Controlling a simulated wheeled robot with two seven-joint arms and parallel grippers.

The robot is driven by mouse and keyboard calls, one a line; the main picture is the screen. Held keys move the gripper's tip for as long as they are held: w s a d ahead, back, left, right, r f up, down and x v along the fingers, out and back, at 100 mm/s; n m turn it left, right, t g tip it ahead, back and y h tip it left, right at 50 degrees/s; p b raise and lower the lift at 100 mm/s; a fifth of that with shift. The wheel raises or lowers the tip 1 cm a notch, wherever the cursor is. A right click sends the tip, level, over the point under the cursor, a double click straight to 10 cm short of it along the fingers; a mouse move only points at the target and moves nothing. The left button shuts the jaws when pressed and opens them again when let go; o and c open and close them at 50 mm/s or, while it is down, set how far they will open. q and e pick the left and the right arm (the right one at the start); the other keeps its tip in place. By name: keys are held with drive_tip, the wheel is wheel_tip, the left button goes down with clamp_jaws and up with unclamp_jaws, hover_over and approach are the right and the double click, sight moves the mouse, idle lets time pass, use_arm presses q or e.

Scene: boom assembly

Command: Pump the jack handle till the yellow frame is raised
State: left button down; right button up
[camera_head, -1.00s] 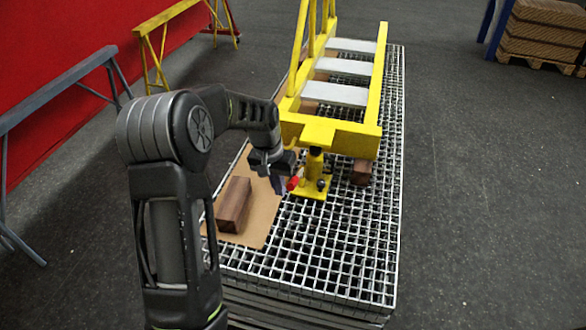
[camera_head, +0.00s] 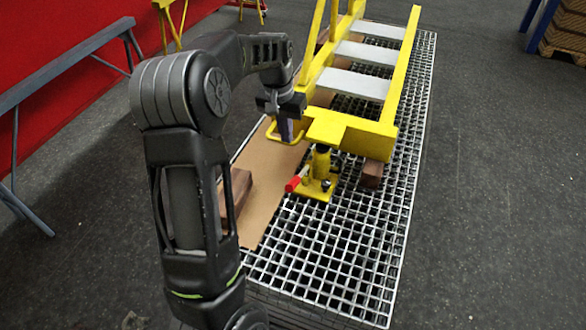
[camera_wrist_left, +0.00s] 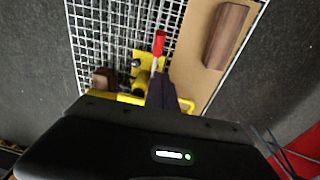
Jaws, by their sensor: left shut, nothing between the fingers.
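The yellow frame (camera_head: 375,139) lies along the grating, its near end above the yellow jack (camera_head: 321,164). The jack stands on a yellow base plate, and its handle has a red grip (camera_head: 292,184) pointing left and toward me. My left gripper (camera_head: 287,135) is shut and empty, held up at the frame's near left corner by a yellow loop, above and behind the red grip. In the left wrist view the shut fingers (camera_wrist_left: 161,92) point toward the jack, and the red grip (camera_wrist_left: 159,42) lies beyond their tips, apart from them. The right gripper is not in view.
The metal grating (camera_head: 330,260) carries a brown board (camera_head: 262,212) with a wooden block (camera_head: 236,190) on it. Another wooden block (camera_head: 372,174) sits under the frame's right side. Grey and yellow trestles stand left.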

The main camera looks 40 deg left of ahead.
use_arm(q)
drive_tip(key=p, duration=0.2)
hover_over(293, 179)
drive_tip(key=f, duration=1.2)
drive_tip(key=shift+s+a+f, duration=0.15)
drive_tip(key=shift+a, duration=0.1)
drive_tip(key=shift+s+d+f, duration=0.2)
drive_tip(key=shift+f, duration=0.45)
